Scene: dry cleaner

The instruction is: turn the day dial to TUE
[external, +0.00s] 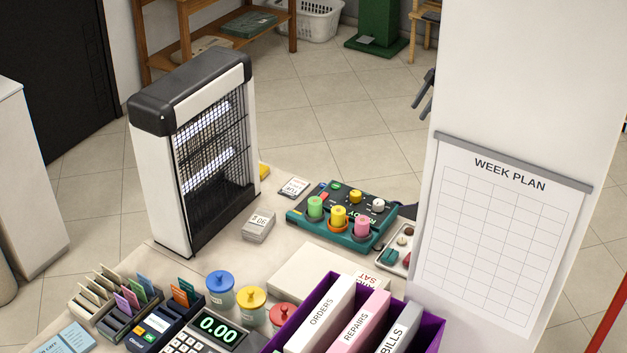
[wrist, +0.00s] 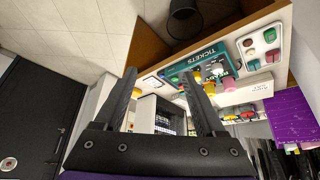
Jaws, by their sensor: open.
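No day dial can be made out for certain. In the wrist view a pale slab (wrist: 248,92), probably the same box, lies beyond my fingers to the right. My gripper (wrist: 160,73) is open and empty, with its two dark fingers apart. In the external view my gripper (external: 422,100) shows only partly, beside the white pillar and away from the counter items.
A teal device (external: 340,222) with coloured knobs stands behind the cream box. A purple file box (external: 430,330) with upright binders stands in front. Open floor lies behind.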

